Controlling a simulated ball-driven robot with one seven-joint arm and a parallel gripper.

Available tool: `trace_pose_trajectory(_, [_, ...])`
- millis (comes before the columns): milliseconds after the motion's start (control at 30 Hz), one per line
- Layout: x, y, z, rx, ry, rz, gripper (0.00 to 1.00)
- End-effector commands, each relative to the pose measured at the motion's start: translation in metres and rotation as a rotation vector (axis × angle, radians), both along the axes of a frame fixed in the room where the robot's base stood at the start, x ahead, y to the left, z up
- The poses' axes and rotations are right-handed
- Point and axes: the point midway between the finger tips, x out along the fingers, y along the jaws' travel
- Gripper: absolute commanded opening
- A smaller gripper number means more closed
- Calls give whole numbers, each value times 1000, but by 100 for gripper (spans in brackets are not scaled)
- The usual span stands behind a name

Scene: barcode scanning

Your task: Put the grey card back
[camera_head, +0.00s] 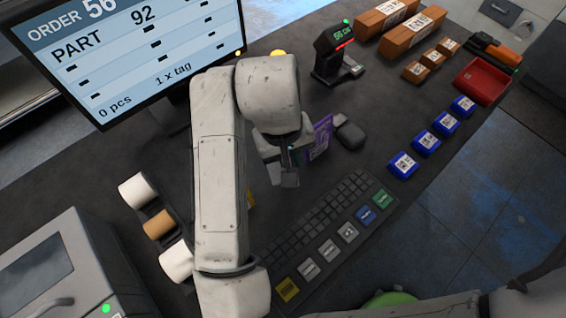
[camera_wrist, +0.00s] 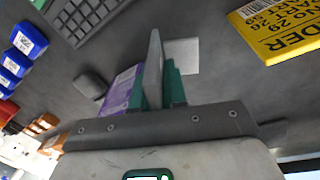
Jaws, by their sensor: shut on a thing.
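My gripper (camera_wrist: 154,92) has teal-tipped fingers and is shut on the grey card (camera_wrist: 153,62), which shows edge-on between them in the wrist view. In the head view my gripper (camera_head: 288,160) hangs over the dark table behind the keyboard, and the small grey piece (camera_head: 287,179) below it appears to be the card. A purple card (camera_head: 320,138) stands just right of the gripper; it also shows in the wrist view (camera_wrist: 121,88), partly behind a finger. A light grey flat piece (camera_wrist: 183,54) lies beyond the fingers; I cannot tell what it is.
A keyboard (camera_head: 322,219) with coloured keys lies in front. A dark mouse-like object (camera_head: 350,135) is beside the purple card. A yellow order card (camera_wrist: 279,32) lies flat. Blue boxes (camera_head: 427,142), a red tray (camera_head: 483,80) and a scanner (camera_head: 332,52) stand to the right.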

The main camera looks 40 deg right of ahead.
Motion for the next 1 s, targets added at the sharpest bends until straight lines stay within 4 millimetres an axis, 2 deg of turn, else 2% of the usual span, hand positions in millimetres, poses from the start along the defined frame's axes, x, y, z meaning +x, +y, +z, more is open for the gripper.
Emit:
trace_pose_trajectory(300, [16,3,-19,0,1,1,0])
trace_pose_trajectory(533, [15,4,-48,0,0,1,0])
trace_pose_trajectory(900, [16,3,-53,0,-1,1,0])
trace_pose_trajectory(933, [16,3,-53,0,-1,1,13])
trace_pose_trajectory(1000, [16,3,-52,0,-1,1,20])
